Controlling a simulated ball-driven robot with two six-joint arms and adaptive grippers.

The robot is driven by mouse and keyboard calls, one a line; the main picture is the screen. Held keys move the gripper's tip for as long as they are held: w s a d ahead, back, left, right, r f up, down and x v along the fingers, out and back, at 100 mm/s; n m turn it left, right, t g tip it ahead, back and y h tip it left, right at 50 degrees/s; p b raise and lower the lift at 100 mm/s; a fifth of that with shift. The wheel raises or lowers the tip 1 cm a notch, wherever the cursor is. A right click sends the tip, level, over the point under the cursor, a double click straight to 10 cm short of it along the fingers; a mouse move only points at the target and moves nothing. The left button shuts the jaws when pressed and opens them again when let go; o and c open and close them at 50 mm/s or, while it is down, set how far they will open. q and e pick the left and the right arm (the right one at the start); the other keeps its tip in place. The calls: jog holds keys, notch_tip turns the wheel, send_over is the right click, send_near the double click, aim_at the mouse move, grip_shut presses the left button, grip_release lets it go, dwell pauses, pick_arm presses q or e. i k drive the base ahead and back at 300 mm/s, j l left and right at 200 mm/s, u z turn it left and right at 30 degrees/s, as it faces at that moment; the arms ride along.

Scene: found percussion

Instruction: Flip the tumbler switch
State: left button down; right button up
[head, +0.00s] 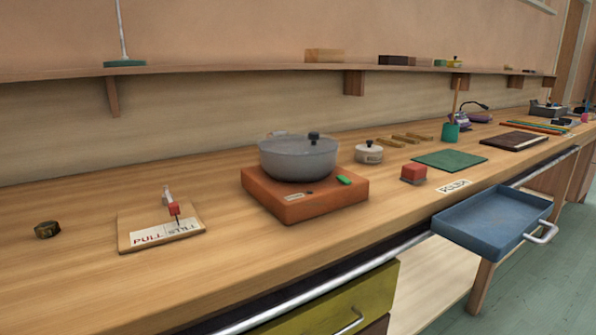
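A small wooden board (127,238) lies on the bench at the left. On it a short metal lever with a red part (174,209) stands up; this looks like the tumbler switch. Which way the lever is set cannot be told. Neither of my grippers is in view, and nothing covers the board.
A grey pot (298,160) sits on an orange box (305,206) right of the board. A dark brass ring-like piece (47,230) lies left. Further right are a small white lidded pot (369,153), a red block (413,171) and an open blue drawer (480,225). Bench around the board is clear.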

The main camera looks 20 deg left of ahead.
aim_at(341, 178)
jog(key=l, duration=1)
jog(key=i+l, duration=0.15)
jog(key=l, duration=0.85)
jog(key=u, duration=0.05)
